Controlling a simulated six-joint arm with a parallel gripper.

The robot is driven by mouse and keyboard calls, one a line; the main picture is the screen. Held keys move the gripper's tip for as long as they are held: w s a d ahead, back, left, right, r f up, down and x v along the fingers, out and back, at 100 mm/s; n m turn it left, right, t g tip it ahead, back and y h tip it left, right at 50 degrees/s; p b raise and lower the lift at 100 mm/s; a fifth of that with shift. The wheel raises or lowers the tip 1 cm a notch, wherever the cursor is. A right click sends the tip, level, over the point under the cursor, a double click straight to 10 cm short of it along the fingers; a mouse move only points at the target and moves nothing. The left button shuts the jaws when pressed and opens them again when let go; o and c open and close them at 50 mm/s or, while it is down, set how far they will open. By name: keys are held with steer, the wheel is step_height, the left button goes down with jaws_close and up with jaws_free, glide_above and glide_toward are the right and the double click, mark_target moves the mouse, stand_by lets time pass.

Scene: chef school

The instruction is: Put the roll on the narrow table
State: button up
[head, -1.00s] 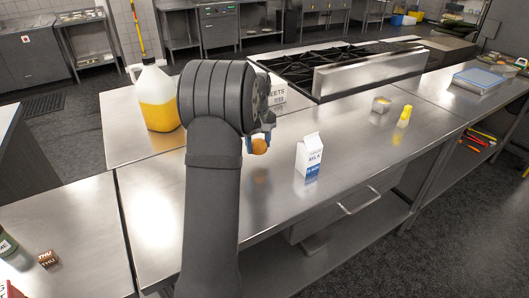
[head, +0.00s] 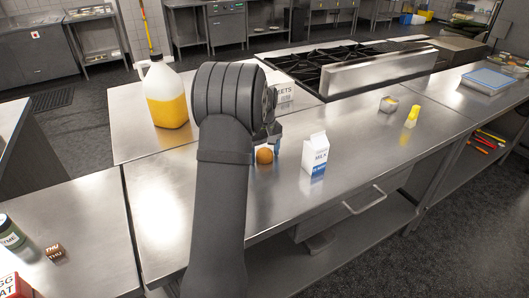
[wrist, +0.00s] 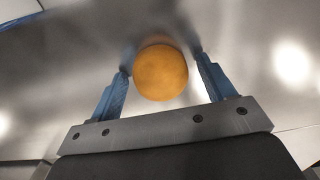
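The roll (head: 264,156) is a round orange-brown ball, low over or resting on the steel table (head: 225,205) that also bears the milk carton. In the wrist view the roll (wrist: 160,72) sits between the blue fingers of my gripper (wrist: 161,62). Narrow gaps show beside it, clearer on the right, so the fingers look open around it. A reflection of the roll shows close behind it in the steel. In the head view my arm and wrist hide much of my gripper (head: 272,142).
A milk carton (head: 315,154) stands just right of the roll. A jug of orange liquid (head: 166,98) and a white box (head: 285,89) stand behind. A stove (head: 350,68) adjoins the table. Bare steel lies in front of the roll.

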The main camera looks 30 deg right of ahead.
mark_target(265, 150)
step_height(265, 150, up, 12)
steer(key=shift+r, duration=0.15)
stand_by(0.4)
step_height(265, 150, down, 12)
steer(key=shift+f, duration=0.1)
steer(key=shift+r, duration=1.55)
